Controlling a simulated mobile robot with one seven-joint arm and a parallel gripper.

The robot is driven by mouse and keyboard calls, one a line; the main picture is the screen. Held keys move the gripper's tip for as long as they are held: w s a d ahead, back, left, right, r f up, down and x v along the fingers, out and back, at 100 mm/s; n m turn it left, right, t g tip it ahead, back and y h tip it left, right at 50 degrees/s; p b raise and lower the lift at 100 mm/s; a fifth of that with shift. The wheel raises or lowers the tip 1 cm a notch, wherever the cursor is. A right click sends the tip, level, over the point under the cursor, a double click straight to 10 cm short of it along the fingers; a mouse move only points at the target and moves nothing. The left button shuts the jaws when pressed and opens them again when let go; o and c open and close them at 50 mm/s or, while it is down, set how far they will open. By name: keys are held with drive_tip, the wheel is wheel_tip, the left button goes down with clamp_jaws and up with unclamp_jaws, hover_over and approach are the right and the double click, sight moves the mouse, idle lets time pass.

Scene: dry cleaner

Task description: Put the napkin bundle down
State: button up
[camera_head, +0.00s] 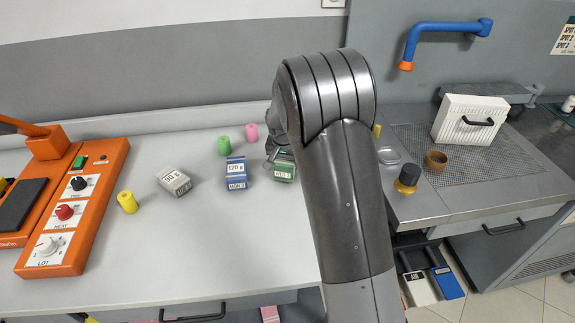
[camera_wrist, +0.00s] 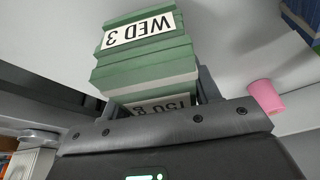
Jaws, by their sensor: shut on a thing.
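The green napkin bundle (camera_head: 284,168) is at the table's right part in the head view, partly hidden behind my arm. In the wrist view the bundle (camera_wrist: 145,62) is a stack of green folded layers with white labels, one reading "WED 3". My gripper (camera_wrist: 158,97) is shut on it, with a dark finger at either side. In the head view only part of my gripper (camera_head: 273,148) shows beside the bundle. I cannot tell whether the bundle touches the table.
A blue bundle (camera_head: 236,172) stands just left of the green one, and a grey bundle (camera_head: 174,181) farther left. Green (camera_head: 224,146), pink (camera_head: 251,132) and yellow (camera_head: 127,202) small cylinders stand on the white table (camera_head: 190,255). An orange machine (camera_head: 85,215) is at left. The table's front is clear.

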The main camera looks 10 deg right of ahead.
drive_tip(key=shift+f, duration=0.75)
drive_tip(key=shift+f, duration=0.1)
drive_tip(key=o, duration=1.1)
drive_tip(key=shift+c, duration=0.2)
